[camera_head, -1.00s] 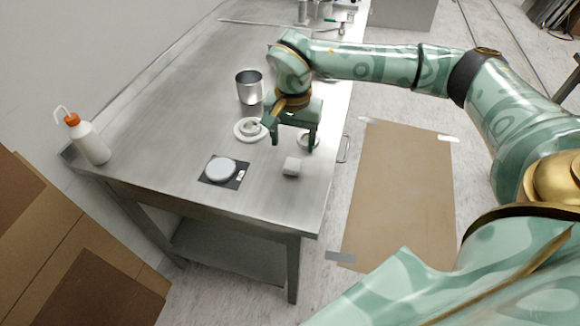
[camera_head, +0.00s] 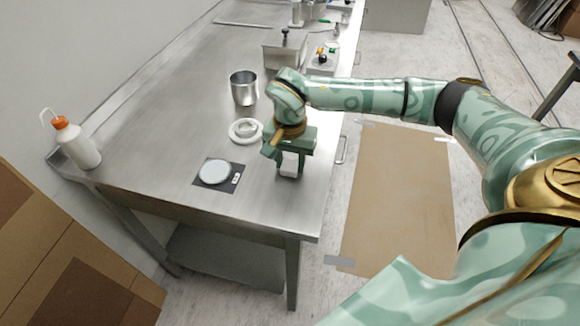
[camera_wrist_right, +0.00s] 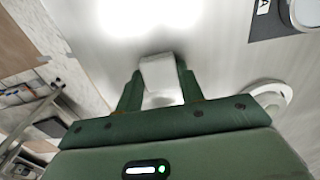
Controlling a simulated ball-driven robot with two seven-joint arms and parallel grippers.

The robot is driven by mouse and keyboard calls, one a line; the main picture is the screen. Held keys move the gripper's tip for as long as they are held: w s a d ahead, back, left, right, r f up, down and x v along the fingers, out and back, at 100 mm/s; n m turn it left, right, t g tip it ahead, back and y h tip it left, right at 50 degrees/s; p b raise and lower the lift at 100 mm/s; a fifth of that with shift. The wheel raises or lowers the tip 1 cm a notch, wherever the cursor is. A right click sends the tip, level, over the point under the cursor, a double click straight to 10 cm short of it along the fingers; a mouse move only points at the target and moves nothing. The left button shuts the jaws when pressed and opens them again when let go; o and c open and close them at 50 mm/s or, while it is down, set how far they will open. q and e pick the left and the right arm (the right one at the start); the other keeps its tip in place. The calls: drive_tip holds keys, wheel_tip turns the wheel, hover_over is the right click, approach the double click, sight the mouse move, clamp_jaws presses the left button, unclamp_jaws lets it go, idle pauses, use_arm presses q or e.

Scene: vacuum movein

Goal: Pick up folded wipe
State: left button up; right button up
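The folded wipe (camera_head: 289,164) is a small white block near the front right of the steel table. My right gripper (camera_head: 290,169) is over it, pointing down, with a finger on each side. In the right wrist view the wipe (camera_wrist_right: 158,76) sits between the two green fingertips (camera_wrist_right: 160,84), which look to be against its sides. The gripper looks shut on the wipe. I cannot tell whether the wipe is clear of the table. My left gripper is not in view.
On the steel table (camera_head: 190,120) stand a scale with a white disc (camera_head: 214,172), a white ring-shaped dish (camera_head: 245,131), a metal beaker (camera_head: 243,88) and an orange-capped wash bottle (camera_head: 77,142). A steel box (camera_head: 285,50) stands farther back. The front edge is close.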

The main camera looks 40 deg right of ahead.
sight(293, 165)
drive_tip(key=shift+c, duration=1)
drive_tip(key=shift+r, duration=0.25)
drive_tip(key=r, duration=0.1)
drive_tip(key=r+p, duration=0.1)
drive_tip(key=r, duration=0.2)
drive_tip(key=shift+s+d, duration=0.2)
drive_tip(key=shift+d, duration=0.1)
drive_tip(key=s+d+r+p, duration=0.4)
drive_tip(key=s+d+r, duration=0.4)
drive_tip(key=s, duration=0.2)
drive_tip(key=shift+s+d+r, duration=0.15)
drive_tip(key=shift+d+r, duration=0.1)
